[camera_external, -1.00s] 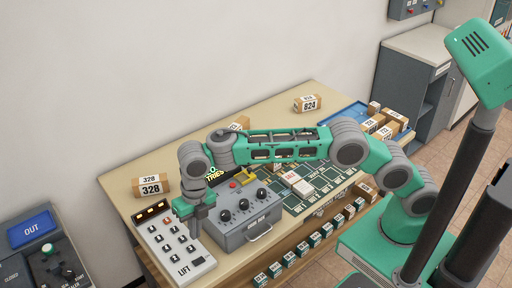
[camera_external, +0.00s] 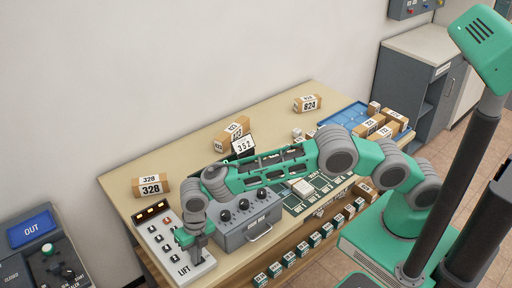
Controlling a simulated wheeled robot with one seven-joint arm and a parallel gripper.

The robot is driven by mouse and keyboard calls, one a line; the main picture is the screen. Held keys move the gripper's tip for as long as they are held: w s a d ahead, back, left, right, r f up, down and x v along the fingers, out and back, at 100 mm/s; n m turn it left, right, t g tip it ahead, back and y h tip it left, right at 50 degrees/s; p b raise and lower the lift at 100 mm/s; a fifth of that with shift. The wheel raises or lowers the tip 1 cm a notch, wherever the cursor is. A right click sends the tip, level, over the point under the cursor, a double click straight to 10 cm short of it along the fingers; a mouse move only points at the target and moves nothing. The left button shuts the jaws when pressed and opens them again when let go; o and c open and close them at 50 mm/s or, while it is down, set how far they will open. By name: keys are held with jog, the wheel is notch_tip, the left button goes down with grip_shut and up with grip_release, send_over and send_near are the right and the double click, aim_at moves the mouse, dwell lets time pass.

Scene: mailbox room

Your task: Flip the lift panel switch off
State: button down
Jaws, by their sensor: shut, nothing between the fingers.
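The lift panel (camera_external: 164,229) is a pale, sloped box marked LIFT at the left front of the table.
A grey box with black knobs (camera_external: 245,220) stands just right of my gripper. A parcel marked 328 (camera_external: 151,187) lies behind the panel. More parcels (camera_external: 233,131) and a blue tray (camera_external: 345,114) are farther back. A control console (camera_external: 47,250) stands at the left, off the table.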

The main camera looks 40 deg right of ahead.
jog(key=shift+a+f+b, duration=0.15)
jog(key=shift+f+b, duration=0.4)
jog(key=shift+b, duration=0.55)
jog(key=shift+s+r+p, duration=0.1)
jog(key=shift+r+p, duration=0.15)
jog(key=shift+p, duration=0.1)
jog(key=shift+d+f+b, duration=0.35)
jog(key=shift+d+b, duration=0.1)
jog(key=shift+d, duration=0.2)
jog(key=shift+d+r, duration=0.15)
jog(key=shift+d, duration=0.25)
jog(key=shift+r, duration=0.35)
notch_tip(320, 180, up, 14)
jog(key=d, duration=0.1)
jog(key=shift+d+b, duration=0.15)
jog(key=shift+b, duration=0.2)
